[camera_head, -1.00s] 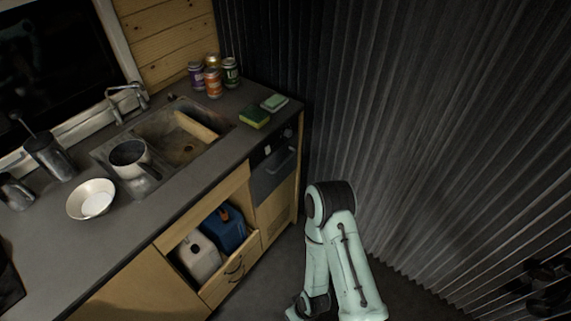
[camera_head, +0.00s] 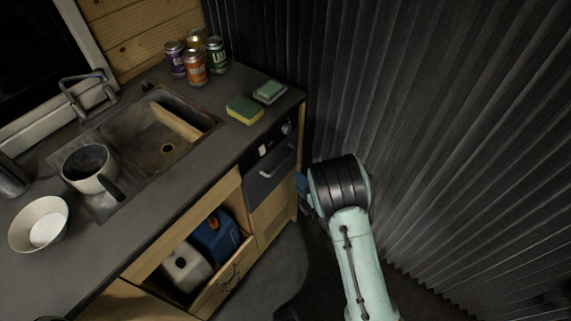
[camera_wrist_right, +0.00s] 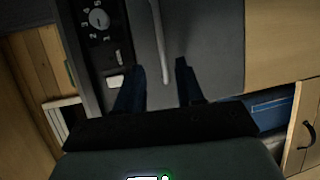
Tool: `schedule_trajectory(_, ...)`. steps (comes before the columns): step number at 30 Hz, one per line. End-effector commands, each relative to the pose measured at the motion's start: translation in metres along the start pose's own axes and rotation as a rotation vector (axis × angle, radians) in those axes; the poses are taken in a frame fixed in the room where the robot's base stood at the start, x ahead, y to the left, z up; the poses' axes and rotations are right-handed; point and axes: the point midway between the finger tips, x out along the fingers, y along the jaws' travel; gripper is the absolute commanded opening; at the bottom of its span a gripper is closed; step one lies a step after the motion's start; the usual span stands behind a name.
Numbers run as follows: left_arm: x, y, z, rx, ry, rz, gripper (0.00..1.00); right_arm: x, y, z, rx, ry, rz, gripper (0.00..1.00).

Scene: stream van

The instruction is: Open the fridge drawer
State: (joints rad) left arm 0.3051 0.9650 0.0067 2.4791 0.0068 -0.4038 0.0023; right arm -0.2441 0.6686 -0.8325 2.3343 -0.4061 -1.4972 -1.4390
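The fridge drawer (camera_head: 267,182) has a dark grey front under the right end of the counter and looks shut. Its pale bar handle (camera_head: 279,164) runs along the upper part of the front. In the right wrist view the drawer front (camera_wrist_right: 215,40) fills the upper middle, with the handle (camera_wrist_right: 160,40) crossing it. My right gripper (camera_wrist_right: 159,80) is open, its two dark blue fingers on either side of the handle's near end. I cannot tell whether they touch it. In the head view only a bit of blue finger shows beside my arm. My left gripper is out of view.
A control panel with a dial (camera_wrist_right: 98,18) adjoins the drawer. The wooden compartment to its left (camera_head: 232,275) holds a white and a blue canister (camera_head: 217,236). Sponges (camera_head: 244,109), cans (camera_head: 194,68), a pot and a bowl (camera_head: 40,224) stand on the counter. A corrugated wall (camera_head: 440,120) rises at right.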

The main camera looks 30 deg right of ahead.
Motion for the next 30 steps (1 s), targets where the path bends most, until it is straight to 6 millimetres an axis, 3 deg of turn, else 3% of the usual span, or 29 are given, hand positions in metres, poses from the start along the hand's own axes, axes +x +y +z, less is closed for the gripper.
schedule_trajectory(6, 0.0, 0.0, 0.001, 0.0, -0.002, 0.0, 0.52, 0.049, 0.0, -0.001, -0.001, 0.002, 0.001, 0.38)
schedule_trajectory(12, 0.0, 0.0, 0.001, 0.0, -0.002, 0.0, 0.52, 0.082, -0.001, 0.0, 0.001, 0.0, -0.001, 0.38)
schedule_trajectory(18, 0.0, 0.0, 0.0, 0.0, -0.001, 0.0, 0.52, 0.097, -0.001, 0.0, 0.002, 0.0, -0.001, 0.38)
schedule_trajectory(27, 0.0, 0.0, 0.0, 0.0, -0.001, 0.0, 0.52, 0.099, -0.001, 0.0, 0.003, -0.001, -0.002, 0.38)
schedule_trajectory(30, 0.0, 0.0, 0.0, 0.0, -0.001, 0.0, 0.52, 0.099, -0.001, 0.0, 0.003, -0.001, -0.002, 0.05)
